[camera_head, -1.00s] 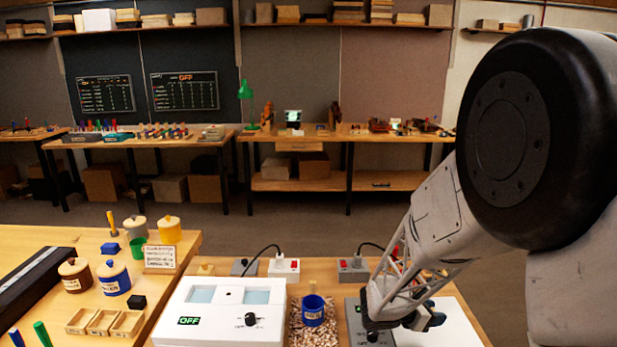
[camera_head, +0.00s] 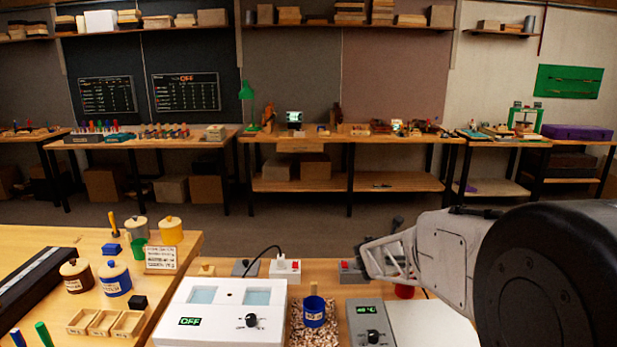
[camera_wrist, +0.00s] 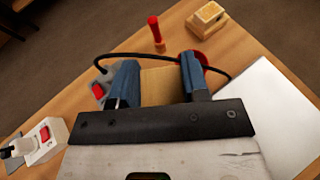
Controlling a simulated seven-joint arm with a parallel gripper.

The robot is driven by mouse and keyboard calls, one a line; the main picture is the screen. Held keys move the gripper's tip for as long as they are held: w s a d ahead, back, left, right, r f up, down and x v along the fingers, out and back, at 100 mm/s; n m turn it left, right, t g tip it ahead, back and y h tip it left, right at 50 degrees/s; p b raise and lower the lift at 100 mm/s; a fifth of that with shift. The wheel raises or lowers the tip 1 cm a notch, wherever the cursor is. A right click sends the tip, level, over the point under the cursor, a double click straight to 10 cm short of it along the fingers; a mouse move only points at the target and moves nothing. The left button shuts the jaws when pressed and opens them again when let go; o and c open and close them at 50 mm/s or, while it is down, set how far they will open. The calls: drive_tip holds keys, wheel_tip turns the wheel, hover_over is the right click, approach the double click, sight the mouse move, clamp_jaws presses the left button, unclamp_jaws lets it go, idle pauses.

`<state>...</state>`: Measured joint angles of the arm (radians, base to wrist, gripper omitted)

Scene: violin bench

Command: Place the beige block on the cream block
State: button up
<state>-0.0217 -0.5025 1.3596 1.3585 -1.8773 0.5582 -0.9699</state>
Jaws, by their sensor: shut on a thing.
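My gripper (camera_wrist: 161,70) has its two blue fingers shut on a beige block (camera_wrist: 163,86) in the wrist view. Only part of the held block shows between the fingers. In the head view, my arm covers the right side, and the held block cannot be made out there. A small pale wooden block (camera_head: 207,270) sits at the back left of the front bench. A wooden block with a slot in its top (camera_wrist: 207,18) lies beyond my gripper in the wrist view. I cannot tell which block is the cream one.
A white box reading OFF (camera_head: 222,312), a blue cup (camera_head: 314,311) on a speckled mat and a grey control box (camera_head: 369,324) stand on the bench. A red-handled tool (camera_wrist: 156,32), a black cable and a white sheet (camera_wrist: 265,110) lie around my gripper.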

drive_tip(key=w+a+r+n+t+y, duration=0.2)
drive_tip(key=w+a+r+n+y, duration=0.4)
drive_tip(key=a+r+y, duration=0.1)
drive_tip(key=shift+r, duration=0.85)
drive_tip(key=shift+w+a+f+n+y, duration=0.2)
drive_tip(key=shift+a+f+n+y, duration=0.3)
drive_tip(key=shift+f, duration=0.05)
drive_tip(key=a+f+n+g+y, duration=0.8)
drive_tip(key=a+f+n+y, duration=0.3)
drive_tip(key=a+f, duration=0.3)
drive_tip(key=shift+w+a+f+n+y, duration=0.2)
drive_tip(key=shift+a+f+n+y, duration=0.2)
drive_tip(key=shift+a+n, duration=0.4)
idle(1.0)
drive_tip(key=shift+d+g, duration=0.15)
drive_tip(key=shift+g, duration=0.15)
drive_tip(key=shift+f, duration=0.1)
drive_tip(key=shift+f, duration=3.05)
